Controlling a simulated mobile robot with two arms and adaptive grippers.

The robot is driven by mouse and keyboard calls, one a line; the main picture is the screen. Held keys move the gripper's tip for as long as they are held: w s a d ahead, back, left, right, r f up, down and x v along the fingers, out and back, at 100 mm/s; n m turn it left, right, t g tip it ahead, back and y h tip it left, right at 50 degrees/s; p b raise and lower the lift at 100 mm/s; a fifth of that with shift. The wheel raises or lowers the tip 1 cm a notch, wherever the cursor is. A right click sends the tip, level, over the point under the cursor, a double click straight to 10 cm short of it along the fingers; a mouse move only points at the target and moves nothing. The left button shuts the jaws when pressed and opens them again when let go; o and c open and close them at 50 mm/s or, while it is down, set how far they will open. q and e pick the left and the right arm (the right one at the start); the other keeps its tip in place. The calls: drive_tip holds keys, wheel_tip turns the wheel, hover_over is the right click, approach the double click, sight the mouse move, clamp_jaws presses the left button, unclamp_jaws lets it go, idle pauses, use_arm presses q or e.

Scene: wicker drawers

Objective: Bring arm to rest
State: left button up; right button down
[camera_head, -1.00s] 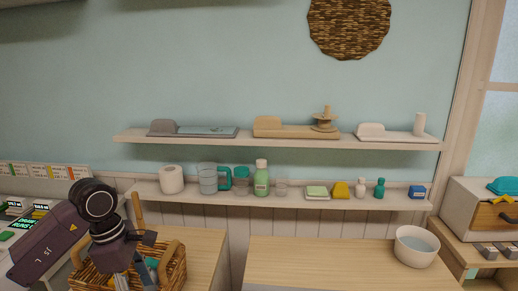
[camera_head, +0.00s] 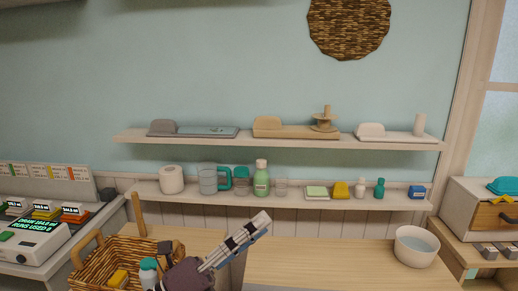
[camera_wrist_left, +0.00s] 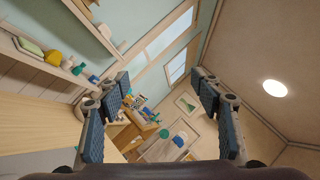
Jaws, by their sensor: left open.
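My left gripper (camera_head: 258,225) is at the bottom middle of the head view, its fingers pointing up and to the right over the wooden counter. In the left wrist view its two blue-padded fingers (camera_wrist_left: 165,92) stand wide apart with nothing between them. The wrist view looks past them to the far room, a window and the ceiling. My right gripper is in neither view.
A wicker basket (camera_head: 98,266) with bottles and a yellow item is left of my left gripper. The wooden counter (camera_head: 320,262) has a white bowl (camera_head: 416,246) at its right. Two wall shelves (camera_head: 290,142) hold bottles, cups and blocks. A scale (camera_head: 32,236) stands at the far left.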

use_arm(q)
drive_tip(key=w+a+f+n+t+y, duration=0.25)
drive_tip(key=a+f+n+y, duration=0.55)
drive_tip(key=n, duration=0.5)
drive_tip(key=w+a+f+n+t+y, duration=0.1)
drive_tip(key=a+f+n+t+y, duration=0.4)
drive_tip(key=a+n+y, duration=0.6)
drive_tip(key=s+a+f+n+g+y, duration=0.15)
drive_tip(key=s+f+n+g, duration=0.45)
drive_tip(key=f, duration=0.6)
drive_tip(key=s+f+n+g+h, duration=0.1)
drive_tip(key=s+f+n+g, duration=0.3)
drive_tip(key=s+f, duration=0.55)
drive_tip(key=s+f+n+g+h, duration=0.1)
drive_tip(key=s+f+g, duration=0.5)
drive_tip(key=s, duration=0.7)
wheel_tip(320, 180, down, 24)
drive_tip(key=s+f+g, duration=0.1)
drive_tip(key=s, duration=0.1)
drive_tip(key=s+a+f+g, duration=0.1)
drive_tip(key=s+a+f, duration=0.1)
drive_tip(key=s+f, duration=1.4)
drive_tip(key=shift+s+a+f+m+y, duration=0.15)
drive_tip(key=shift+s+f+m+y, duration=0.15)
drive_tip(key=shift+s, duration=0.3)
